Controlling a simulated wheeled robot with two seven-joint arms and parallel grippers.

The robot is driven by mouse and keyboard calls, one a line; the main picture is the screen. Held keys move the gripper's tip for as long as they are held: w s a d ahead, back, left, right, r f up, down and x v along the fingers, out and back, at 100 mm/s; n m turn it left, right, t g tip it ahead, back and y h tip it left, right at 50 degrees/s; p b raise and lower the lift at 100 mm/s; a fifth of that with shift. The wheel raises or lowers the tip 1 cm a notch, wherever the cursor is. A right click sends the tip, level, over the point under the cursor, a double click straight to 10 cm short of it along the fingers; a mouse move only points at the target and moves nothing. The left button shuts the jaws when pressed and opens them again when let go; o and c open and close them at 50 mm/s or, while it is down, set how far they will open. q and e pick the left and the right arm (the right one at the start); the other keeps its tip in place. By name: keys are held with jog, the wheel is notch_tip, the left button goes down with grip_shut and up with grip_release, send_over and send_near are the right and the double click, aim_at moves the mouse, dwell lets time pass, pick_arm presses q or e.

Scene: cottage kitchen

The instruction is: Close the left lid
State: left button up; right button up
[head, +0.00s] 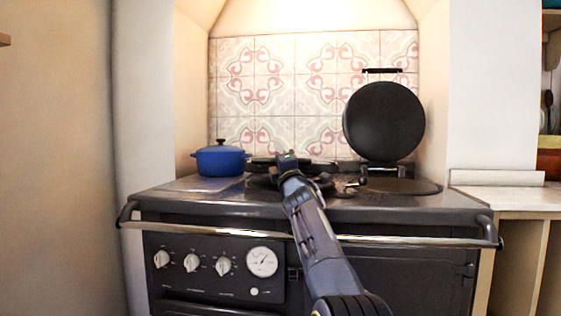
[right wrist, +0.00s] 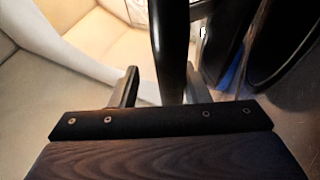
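The range cooker (head: 210,206) has two round dark lids. The left lid (head: 262,182) looks low, close to the cooktop, and is partly hidden by my right arm; I cannot tell whether it lies fully flat. My right gripper (head: 286,158) is over the left lid's area. In the right wrist view my right gripper's fingers (right wrist: 160,88) are apart, with a dark bar (right wrist: 169,50), probably a lid handle, between or just beyond them. A gap shows beside the left finger. The right lid (head: 384,121) stands upright, open. My left gripper is out of view.
A blue pot (head: 220,159) stands at the cooktop's back left. A metal rail (head: 400,240) runs along the cooker's front. The tiled wall (head: 300,90) is close behind, with side walls left and right. A pale counter (head: 515,198) lies to the right.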

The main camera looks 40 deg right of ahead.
jog(key=shift+d+f, duration=0.1)
jog(key=shift+f, duration=0.05)
jog(key=shift+f, duration=0.1)
jog(key=v, duration=0.7)
jog(key=shift+b, duration=0.4)
jog(key=shift+s+a, duration=0.2)
jog(key=shift+s, duration=0.05)
jog(key=shift+c, duration=0.4)
